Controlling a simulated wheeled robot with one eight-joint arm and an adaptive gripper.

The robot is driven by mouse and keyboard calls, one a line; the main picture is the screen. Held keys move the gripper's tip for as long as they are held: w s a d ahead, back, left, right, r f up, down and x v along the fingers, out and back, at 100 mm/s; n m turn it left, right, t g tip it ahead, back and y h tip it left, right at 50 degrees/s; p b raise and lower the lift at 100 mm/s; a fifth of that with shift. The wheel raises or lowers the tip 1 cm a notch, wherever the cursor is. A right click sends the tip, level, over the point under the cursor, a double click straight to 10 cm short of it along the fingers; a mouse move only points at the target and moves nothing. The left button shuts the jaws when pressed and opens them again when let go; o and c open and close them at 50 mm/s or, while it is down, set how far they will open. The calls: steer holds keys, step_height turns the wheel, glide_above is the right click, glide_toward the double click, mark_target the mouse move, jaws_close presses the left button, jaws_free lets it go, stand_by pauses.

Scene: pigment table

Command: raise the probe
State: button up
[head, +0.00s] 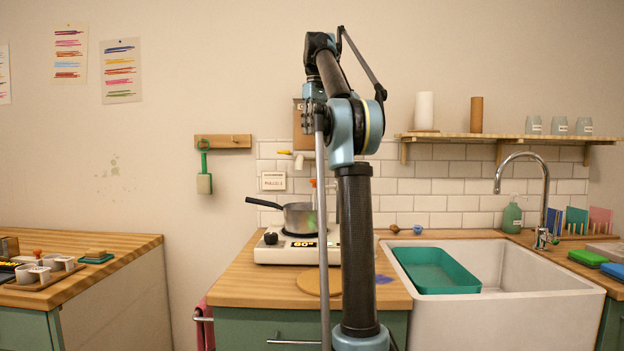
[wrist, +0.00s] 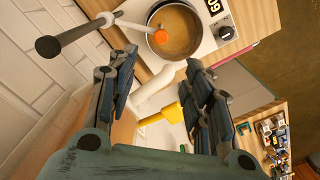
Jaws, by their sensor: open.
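A grey saucepan (head: 300,217) with a dark handle stands on the white hot plate (head: 285,252). An orange knob, which looks like the top of the probe (head: 313,184), shows above the pan in the head view. In the wrist view the orange knob (wrist: 161,37) appears over the brownish contents of the pan (wrist: 185,33). My gripper (wrist: 160,60) is open, its two fingers apart, with the pan and knob beyond the fingertips. A white piece (wrist: 155,92) and a yellow piece (wrist: 173,113) show between the fingers; I cannot tell their distance. The probe's lower part is hidden.
A wooden wall box with a white spout (head: 299,160) is behind the hot plate. A sink (head: 510,270) with a green tray (head: 435,287) lies right of the arm. A round board (head: 312,283) lies in front.

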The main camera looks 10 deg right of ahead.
step_height(320, 180, down, 17)
steer(key=shift+a+f, duration=0.15)
stand_by(0.7)
jaws_close()
